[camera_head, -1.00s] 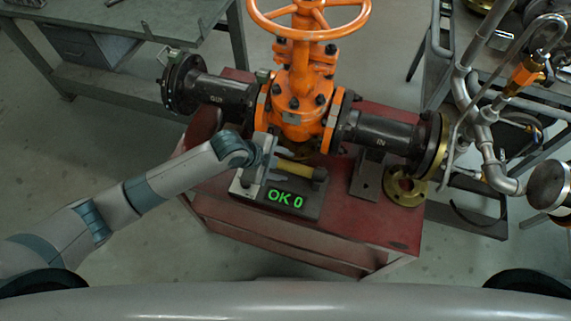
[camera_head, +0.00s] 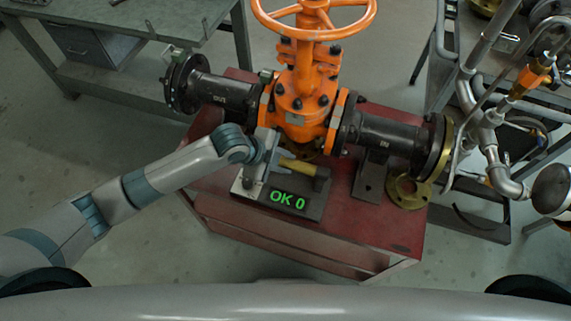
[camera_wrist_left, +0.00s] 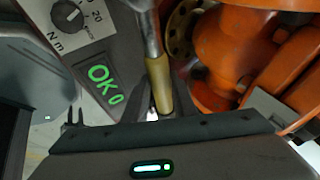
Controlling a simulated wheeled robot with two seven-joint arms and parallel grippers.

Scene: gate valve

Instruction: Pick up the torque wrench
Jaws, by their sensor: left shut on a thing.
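The torque wrench has a yellow handle (camera_head: 298,166) and lies across the dark box with the green "OK 0" display (camera_head: 289,200). In the left wrist view the yellow handle (camera_wrist_left: 158,85) points down toward the jaws, with a metal shaft above it. My left gripper (camera_head: 282,162) is at the left part of the handle in the head view. Its grey fingers (camera_wrist_left: 160,105) lie on either side of the handle and are shut on it. The wrist hides part of the box and the wrench's left end. Whether the handle is clear of the box, I cannot tell.
The orange valve (camera_head: 303,105) with black flanged pipes stands just behind the box on the red cart (camera_head: 330,240). A brass flange (camera_head: 407,192) lies to the right. A pipe rack (camera_head: 490,130) stands at far right and a grey bench (camera_head: 130,25) at upper left.

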